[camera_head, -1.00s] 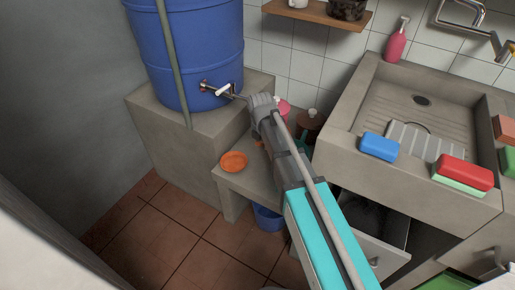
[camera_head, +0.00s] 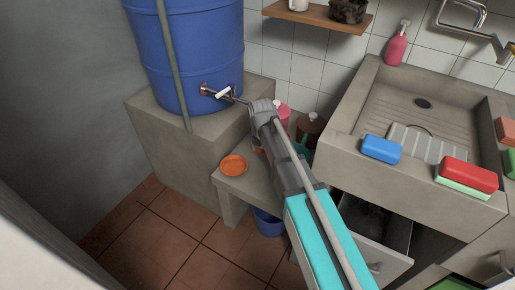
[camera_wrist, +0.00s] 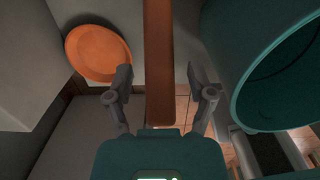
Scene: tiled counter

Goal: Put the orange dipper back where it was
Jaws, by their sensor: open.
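A round orange dish-like thing (camera_head: 233,164) lies on the low concrete ledge (camera_head: 250,187); it also shows at the upper left of the wrist view (camera_wrist: 97,52). A long brown-orange bar (camera_wrist: 158,60) runs between the fingers of my gripper (camera_wrist: 162,88). It looks like a handle, but I cannot tell whether it belongs to the orange dipper. My gripper is open, with a finger on each side of the bar and gaps showing. In the head view my arm hides the fingertips and most of what lies around them.
A teal round vessel (camera_wrist: 270,65) stands close to the right finger. A blue barrel (camera_head: 198,55) with a tap (camera_head: 222,93) is at the back left. A concrete sink (camera_head: 400,120) with a blue block (camera_head: 381,149) is at the right. A blue bucket (camera_head: 268,222) stands below the ledge.

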